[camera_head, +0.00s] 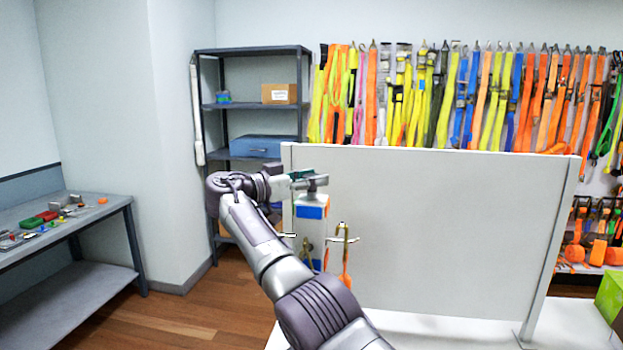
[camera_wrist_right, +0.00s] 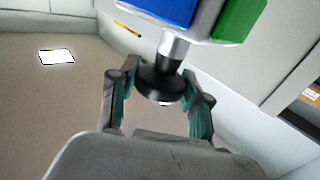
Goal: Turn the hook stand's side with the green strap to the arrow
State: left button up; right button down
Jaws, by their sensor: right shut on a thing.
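The hook stand (camera_head: 312,228) stands in front of the grey panel's left end, with a white top block, a blue patch and metal hooks. An orange strap (camera_head: 346,272) hangs low at its right hook. My right gripper (camera_head: 306,180) is at the stand's top. In the wrist view my right gripper (camera_wrist_right: 160,96) is shut on the black knob (camera_wrist_right: 160,83) on its silver stem. There the stand shows a blue face (camera_wrist_right: 160,8) and a green face (camera_wrist_right: 240,18). A green strap on the stand and the arrow cannot be made out. My left gripper is not in view.
The grey panel (camera_head: 430,230) stands right behind the stand. Straps (camera_head: 450,95) hang on the wall beyond. A dark shelf (camera_head: 255,105) is behind left. A table (camera_head: 120,212) with small items is at far left. A lime box (camera_head: 611,295) is at right.

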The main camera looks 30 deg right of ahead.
jog(key=c, duration=0.5)
grip_release()
jog(key=shift+c, duration=0.2)
jog(key=a, duration=1.1)
jog(key=shift+s+a, duration=0.35)
jog(key=shift+a, duration=0.15)
